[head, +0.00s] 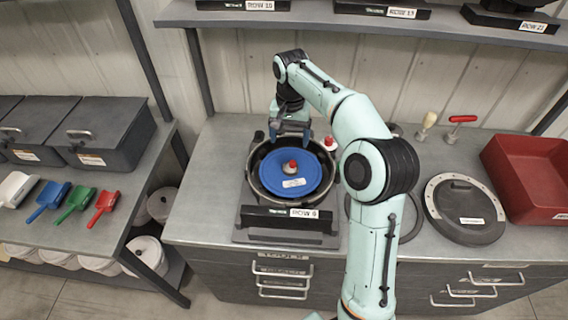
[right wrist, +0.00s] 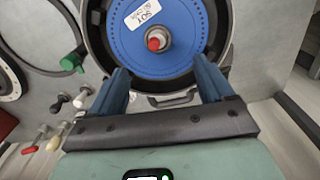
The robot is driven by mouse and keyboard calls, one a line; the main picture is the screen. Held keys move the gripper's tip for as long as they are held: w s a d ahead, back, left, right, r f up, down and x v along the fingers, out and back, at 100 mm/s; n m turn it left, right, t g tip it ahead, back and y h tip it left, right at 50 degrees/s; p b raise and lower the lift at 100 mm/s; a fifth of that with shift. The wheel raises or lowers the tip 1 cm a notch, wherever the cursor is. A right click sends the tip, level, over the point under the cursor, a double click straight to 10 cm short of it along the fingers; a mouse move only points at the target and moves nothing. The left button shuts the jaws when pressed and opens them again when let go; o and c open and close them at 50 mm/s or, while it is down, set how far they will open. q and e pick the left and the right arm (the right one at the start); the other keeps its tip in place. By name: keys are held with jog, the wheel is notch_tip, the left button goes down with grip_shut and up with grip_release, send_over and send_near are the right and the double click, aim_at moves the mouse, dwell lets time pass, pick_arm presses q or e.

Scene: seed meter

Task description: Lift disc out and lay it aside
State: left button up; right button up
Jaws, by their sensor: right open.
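The blue disc (head: 289,174) lies inside the round black housing of the seed meter (head: 255,190) on the bench. It has a red-tipped hub at its centre and a white label. My right gripper (head: 290,129) is at the far rim of the housing, above it, with its fingers apart. In the right wrist view the open fingers (right wrist: 165,85) point toward the disc (right wrist: 155,35), with nothing between them. The disc's hub (right wrist: 156,40) shows clearly ahead of the fingertips. My left gripper is not in view.
A dark round cover (head: 465,215) lies at the right, beside a red bin (head: 525,170). A dark ring (head: 408,222) lies partly behind my right arm. A red-handled tool (head: 458,124) stands at the back. Coloured scoops (head: 75,203) lie on the left bench. Bare bench shows left of the meter.

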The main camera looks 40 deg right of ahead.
jog(key=b, duration=0.1)
send_over(290, 164)
jog(key=f, duration=0.6)
jog(key=shift+s+f, duration=0.2)
jog(key=shift+s, duration=0.05)
jog(key=shift+w+f, duration=0.15)
jog(key=shift+f, duration=2.7)
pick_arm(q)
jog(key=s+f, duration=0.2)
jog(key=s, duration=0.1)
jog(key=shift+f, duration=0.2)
pick_arm(e)
jog(key=c, duration=1.1)
